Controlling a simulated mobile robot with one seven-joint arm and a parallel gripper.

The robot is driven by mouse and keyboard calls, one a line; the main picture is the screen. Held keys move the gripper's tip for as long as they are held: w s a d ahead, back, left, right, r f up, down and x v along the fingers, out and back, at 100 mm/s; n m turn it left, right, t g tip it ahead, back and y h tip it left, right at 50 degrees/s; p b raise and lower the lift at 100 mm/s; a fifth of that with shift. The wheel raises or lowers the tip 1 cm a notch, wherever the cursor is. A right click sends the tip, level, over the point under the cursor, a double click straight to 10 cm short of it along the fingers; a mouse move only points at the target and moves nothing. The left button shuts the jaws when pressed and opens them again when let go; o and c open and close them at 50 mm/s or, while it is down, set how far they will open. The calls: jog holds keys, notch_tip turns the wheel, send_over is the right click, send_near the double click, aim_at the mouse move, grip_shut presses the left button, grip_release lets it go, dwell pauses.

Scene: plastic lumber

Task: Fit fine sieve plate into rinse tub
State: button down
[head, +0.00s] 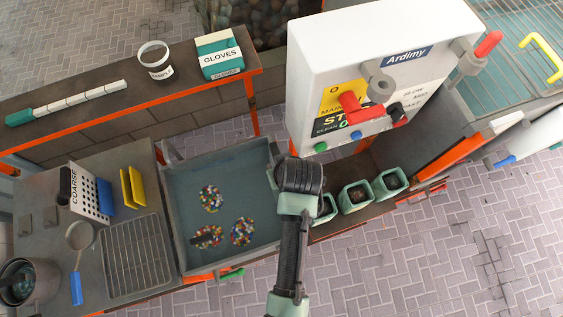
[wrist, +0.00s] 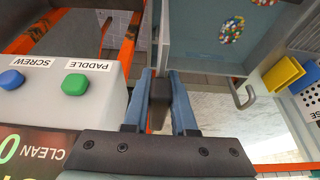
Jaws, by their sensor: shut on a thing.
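The rinse tub (head: 188,182) appears to be the grey-teal basin in the middle of the head view, with several coloured flakes lying in it. It also shows at the top of the wrist view (wrist: 190,40). My gripper (wrist: 160,100) is at the tub's right edge in the head view (head: 300,180). Its fingers are shut on a dark block (wrist: 160,98). I cannot tell whether this block is the grip of the fine sieve plate; no fine plate is clearly visible. A white plate marked COARSE (head: 90,192) stands on the left bench.
Blue (head: 104,196) and yellow (head: 132,188) pieces stand beside the coarse plate, near a wire rack (head: 137,250) and a ladle (head: 79,240). The white control box (head: 340,60) rises close behind my gripper. Several green bins (head: 355,195) stand to the right.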

notch_tip(320, 180, down, 23)
jog(key=b, duration=1.7)
jog(key=shift+f, duration=0.2)
dwell(1.9)
jog(key=shift+s+f, duration=0.15)
jog(key=c, duration=0.6)
grip_release()
jog(key=shift+s, duration=0.1)
jog(key=shift+c, duration=0.2)
jog(key=shift+d+f, duration=0.1)
jog(key=shift+d, duration=0.05)
jog(key=v, duration=1.2)
jog(key=shift+w+a+r, duration=0.2)
jog(key=shift+w+r, duration=0.05)
jog(key=shift+r, duration=0.25)
jog(key=shift+s+r, duration=0.2)
jog(key=shift+r, duration=0.1)
